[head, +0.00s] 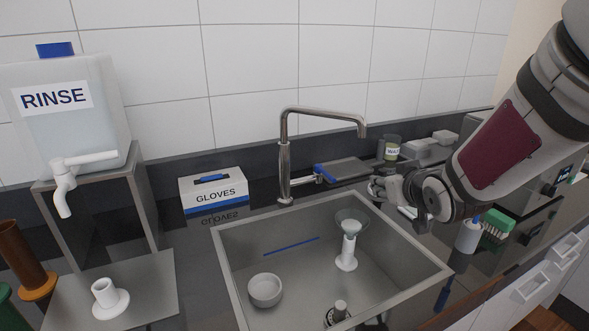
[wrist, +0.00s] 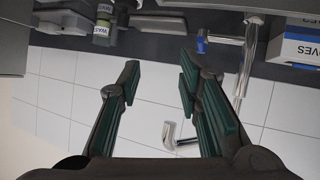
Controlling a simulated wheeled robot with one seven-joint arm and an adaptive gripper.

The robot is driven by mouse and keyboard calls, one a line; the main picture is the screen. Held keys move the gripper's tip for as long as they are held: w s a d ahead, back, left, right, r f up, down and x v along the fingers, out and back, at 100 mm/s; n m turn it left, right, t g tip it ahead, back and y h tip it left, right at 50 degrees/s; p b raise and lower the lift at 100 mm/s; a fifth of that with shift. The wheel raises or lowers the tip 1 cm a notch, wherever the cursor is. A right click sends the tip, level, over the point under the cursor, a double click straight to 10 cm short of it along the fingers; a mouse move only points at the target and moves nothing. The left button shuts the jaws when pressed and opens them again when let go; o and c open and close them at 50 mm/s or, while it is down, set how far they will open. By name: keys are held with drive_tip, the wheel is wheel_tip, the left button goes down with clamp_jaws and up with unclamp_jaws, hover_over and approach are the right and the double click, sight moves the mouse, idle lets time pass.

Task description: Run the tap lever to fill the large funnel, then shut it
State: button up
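The steel tap (head: 284,160) stands behind the sink, its spout (head: 361,128) reaching right, above and near the funnel; no stream shows. Its blue-ended lever (head: 322,173) sticks out to the right of the tap base, and in the wrist view the blue lever (wrist: 202,42) lies just beyond the right finger. A clear funnel (head: 352,221) sits upright on a white stand in the sink; its fill level cannot be told. My gripper (head: 379,190) is right of the lever, apart from it. In the wrist view my gripper (wrist: 158,66) is open and empty.
The steel sink (head: 232,262) holds a small bowl (head: 265,289) and a blue rod (head: 291,246). A gloves box (head: 213,190) stands left of the tap.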

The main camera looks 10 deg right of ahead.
drive_tip(key=w+f+n+t+y+b, duration=0.1)
drive_tip(key=w+f+n+t+y, duration=0.15)
drive_tip(key=w+f, duration=0.3)
drive_tip(key=n+t+y+b, duration=0.1)
drive_tip(key=n+t+y, duration=0.1)
drive_tip(key=y, duration=0.2)
approach(332, 177)
drive_tip(key=x, duration=1)
drive_tip(key=shift+f, duration=0.4)
clamp_jaws()
